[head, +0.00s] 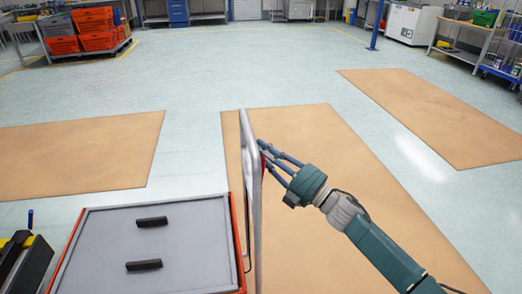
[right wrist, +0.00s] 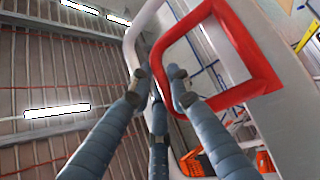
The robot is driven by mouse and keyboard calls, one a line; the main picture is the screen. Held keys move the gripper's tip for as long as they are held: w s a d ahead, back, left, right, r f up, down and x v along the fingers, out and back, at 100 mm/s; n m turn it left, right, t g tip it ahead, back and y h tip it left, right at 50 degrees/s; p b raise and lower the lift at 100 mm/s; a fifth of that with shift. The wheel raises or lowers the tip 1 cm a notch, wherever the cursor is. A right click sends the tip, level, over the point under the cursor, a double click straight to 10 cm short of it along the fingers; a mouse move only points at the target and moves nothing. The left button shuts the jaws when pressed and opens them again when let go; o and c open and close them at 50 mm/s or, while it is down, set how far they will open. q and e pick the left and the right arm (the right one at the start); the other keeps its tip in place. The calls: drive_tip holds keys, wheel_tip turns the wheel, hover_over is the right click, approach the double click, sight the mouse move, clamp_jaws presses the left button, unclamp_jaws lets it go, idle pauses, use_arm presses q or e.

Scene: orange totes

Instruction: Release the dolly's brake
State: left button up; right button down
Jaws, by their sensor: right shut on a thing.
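The dolly's silver handle frame (head: 246,135) stands upright, seen nearly edge-on in the head view. In the right wrist view it is a pale tube (right wrist: 134,40). A red brake lever (right wrist: 258,62), a rounded loop, lies alongside this tube. A small red part of it shows in the head view (head: 263,146). My right gripper (head: 268,158) reaches the upper part of the handle from the right. Its fingers (right wrist: 159,74) are shut on the lever's near side, close against the tube; the exact contact is partly hidden. My left gripper is not in view.
A grey panel (head: 104,228) with orange edges and two black grips lies left of the handle. Tan mats (head: 80,155) cover parts of the open floor. Orange totes (head: 98,40) are stacked far left. Benches (head: 466,40) and a white chest (head: 410,24) stand far right.

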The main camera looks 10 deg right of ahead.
idle(0.8)
drive_tip(key=c, duration=1.6)
unclamp_jaws()
drive_tip(key=shift+d, duration=0.1)
drive_tip(key=shift+s+d+f, duration=0.2)
drive_tip(key=shift+s, duration=0.05)
drive_tip(key=v, duration=1.1)
drive_tip(key=shift+s+d+r, duration=0.1)
